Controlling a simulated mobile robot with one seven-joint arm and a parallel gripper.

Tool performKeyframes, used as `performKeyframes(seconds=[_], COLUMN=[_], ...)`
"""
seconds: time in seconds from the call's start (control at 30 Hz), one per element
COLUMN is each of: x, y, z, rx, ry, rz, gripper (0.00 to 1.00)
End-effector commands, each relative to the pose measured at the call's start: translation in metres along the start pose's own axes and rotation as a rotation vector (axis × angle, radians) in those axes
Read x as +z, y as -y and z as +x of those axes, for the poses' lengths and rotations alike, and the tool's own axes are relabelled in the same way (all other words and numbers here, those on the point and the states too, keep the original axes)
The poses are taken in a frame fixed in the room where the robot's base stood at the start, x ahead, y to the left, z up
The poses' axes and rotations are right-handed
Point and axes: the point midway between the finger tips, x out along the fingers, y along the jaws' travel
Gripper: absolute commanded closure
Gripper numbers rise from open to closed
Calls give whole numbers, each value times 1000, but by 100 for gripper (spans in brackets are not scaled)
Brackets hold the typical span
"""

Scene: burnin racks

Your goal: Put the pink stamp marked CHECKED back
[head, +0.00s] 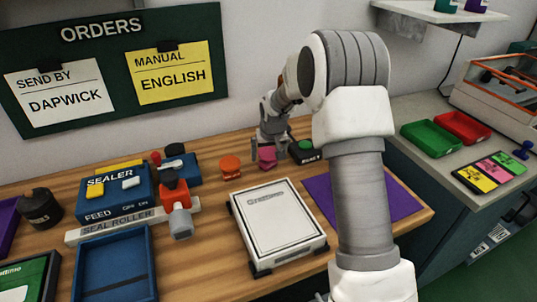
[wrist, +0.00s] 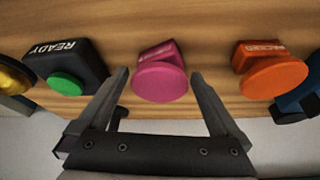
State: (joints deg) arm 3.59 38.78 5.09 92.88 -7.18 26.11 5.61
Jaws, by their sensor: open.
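The pink stamp (head: 267,158) stands on the wooden bench near the wall, between an orange stamp and a black READY box. In the wrist view the pink stamp (wrist: 160,83) shows its round knob towards me; its label is foreshortened and I cannot read it. My gripper (head: 269,147) is at the pink stamp. In the wrist view my gripper (wrist: 160,74) is open, with one finger on each side of the stamp and gaps visible; it is not gripping it.
The orange stamp (wrist: 273,80) is close beside the right finger. The READY box (wrist: 68,68) with a green button is close to the left finger. A white case (head: 278,225), purple mat (head: 320,195) and blue sealer (head: 115,195) occupy the bench.

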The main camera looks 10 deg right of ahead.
Motion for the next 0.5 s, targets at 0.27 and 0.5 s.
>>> performKeyframes(seconds=[0.27,0.5], x=[-2,-1], y=[0,0], z=[-57,-100], rx=[0,0], ry=[-6,-4], rz=[0,0], gripper=[0,0])
